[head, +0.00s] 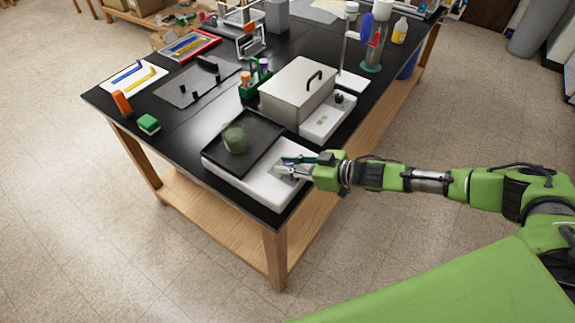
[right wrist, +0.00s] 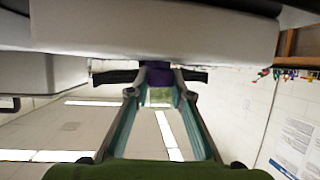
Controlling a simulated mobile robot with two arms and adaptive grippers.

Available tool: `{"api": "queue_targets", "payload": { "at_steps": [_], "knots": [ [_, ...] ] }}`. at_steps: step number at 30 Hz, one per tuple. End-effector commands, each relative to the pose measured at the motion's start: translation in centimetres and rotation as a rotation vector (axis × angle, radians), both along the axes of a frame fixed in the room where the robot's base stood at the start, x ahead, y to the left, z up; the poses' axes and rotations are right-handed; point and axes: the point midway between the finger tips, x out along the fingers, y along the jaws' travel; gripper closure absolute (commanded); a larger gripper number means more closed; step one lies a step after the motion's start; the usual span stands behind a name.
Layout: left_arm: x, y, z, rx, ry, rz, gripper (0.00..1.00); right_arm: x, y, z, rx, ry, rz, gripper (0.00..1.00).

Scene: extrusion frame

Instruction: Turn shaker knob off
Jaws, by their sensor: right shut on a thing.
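The shaker (head: 250,184) is a white box at the table's front corner, with a black tray platform (head: 257,128) on top. A greenish beaker (head: 234,138) stands on the platform. My right gripper (head: 284,166) reaches in from the right to the shaker's front right face. In the right wrist view, the shaker's pale body (right wrist: 150,35) fills the top. There the fingers (right wrist: 160,92) are shut on a small dark knob (right wrist: 157,73) with a purple patch. The fingers hide most of the knob in the head view, so its setting cannot be read. My left gripper is out of view.
A steel water bath (head: 297,92) with a lid handle stands just behind the shaker. A green rack (head: 250,88) with bottles is beside it. A green block (head: 149,124) and an orange item (head: 121,102) lie at the left edge. The floor right of the table is clear.

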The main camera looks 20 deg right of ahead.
Motion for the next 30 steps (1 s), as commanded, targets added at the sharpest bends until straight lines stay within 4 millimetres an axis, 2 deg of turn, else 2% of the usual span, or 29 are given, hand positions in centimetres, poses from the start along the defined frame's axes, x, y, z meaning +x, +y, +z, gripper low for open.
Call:
{"api": "queue_targets", "payload": {
  "at_steps": [14, 21, 30],
  "knots": [
    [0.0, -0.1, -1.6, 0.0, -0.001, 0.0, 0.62, 0.4, -0.2, -0.2, -0.006, -0.004, 0.275, 1.0],
    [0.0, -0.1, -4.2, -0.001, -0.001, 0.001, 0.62, 0.3, -0.1, -0.6, -0.005, -0.003, 0.465, 1.0],
    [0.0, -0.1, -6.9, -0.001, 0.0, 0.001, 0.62, 0.2, 0.0, -0.4, -0.003, -0.001, 0.621, 1.0]
  ]
}}
